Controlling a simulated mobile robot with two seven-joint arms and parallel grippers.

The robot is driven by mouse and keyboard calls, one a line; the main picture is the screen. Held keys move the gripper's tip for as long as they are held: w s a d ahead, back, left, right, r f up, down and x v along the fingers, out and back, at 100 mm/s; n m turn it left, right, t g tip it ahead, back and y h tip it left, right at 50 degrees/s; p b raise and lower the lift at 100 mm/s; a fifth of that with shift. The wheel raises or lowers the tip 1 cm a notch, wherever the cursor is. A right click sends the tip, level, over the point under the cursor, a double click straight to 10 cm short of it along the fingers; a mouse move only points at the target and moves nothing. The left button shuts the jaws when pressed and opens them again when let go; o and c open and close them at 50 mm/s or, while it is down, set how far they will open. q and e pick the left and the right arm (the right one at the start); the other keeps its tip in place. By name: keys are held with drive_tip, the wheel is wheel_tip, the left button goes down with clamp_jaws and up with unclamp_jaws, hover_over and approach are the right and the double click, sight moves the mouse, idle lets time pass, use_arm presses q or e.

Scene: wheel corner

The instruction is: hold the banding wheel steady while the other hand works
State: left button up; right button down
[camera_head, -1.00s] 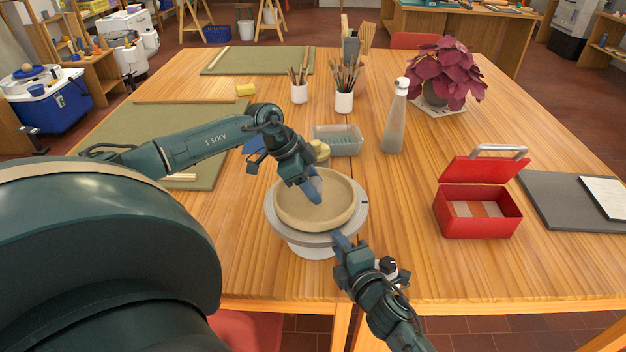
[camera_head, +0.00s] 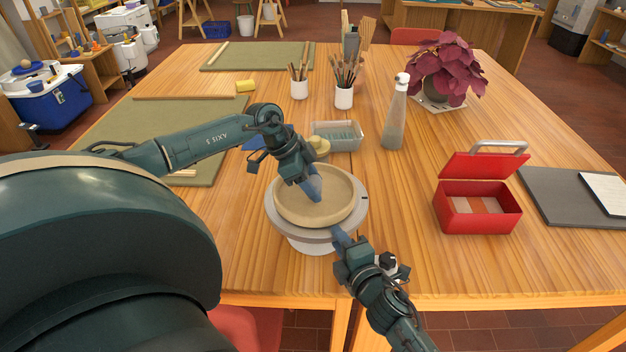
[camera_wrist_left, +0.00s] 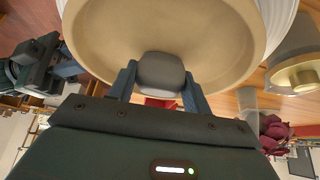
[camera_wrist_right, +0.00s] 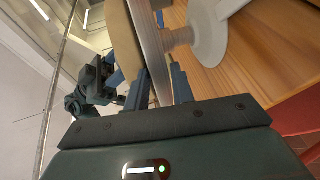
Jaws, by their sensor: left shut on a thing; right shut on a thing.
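The banding wheel (camera_head: 361,205) stands on the wooden table, its round grey top level on a pale foot. A tan clay bowl (camera_head: 300,216) sits on it. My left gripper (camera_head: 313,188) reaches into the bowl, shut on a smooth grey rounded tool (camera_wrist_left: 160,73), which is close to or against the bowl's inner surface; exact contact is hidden. My right gripper (camera_head: 341,234) is at the wheel's near edge, below and right of the bowl. In the right wrist view its fingers lie on either side of the wheel's thin disc (camera_wrist_right: 149,45), shut on the rim.
A clear tub (camera_head: 338,137) and yellow sponge piece (camera_head: 319,146) lie just behind the wheel. A bottle (camera_head: 395,115), brush cups (camera_head: 344,97) and a potted plant (camera_head: 445,70) stand farther back. A red toolbox (camera_head: 479,210) is open at the right. The table between wheel and toolbox is clear.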

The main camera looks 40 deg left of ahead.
use_arm(q)
drive_tip(key=shift+a, duration=0.1)
drive_tip(key=shift+w+a+r, duration=0.1)
drive_tip(key=shift+w+a, duration=0.25)
drive_tip(key=shift+a, duration=0.3)
drive_tip(key=shift+s, duration=0.15)
drive_tip(key=shift+s+f, duration=0.2)
drive_tip(key=shift+s, duration=0.35)
drive_tip(key=shift+s+d, duration=0.1)
drive_tip(key=shift+s, duration=0.05)
drive_tip(key=shift+s+d+f, duration=0.1)
drive_tip(key=shift+s+d, duration=0.3)
drive_tip(key=shift+d, duration=0.15)
drive_tip(key=shift+d, duration=0.5)
drive_tip(key=shift+d, duration=0.1)
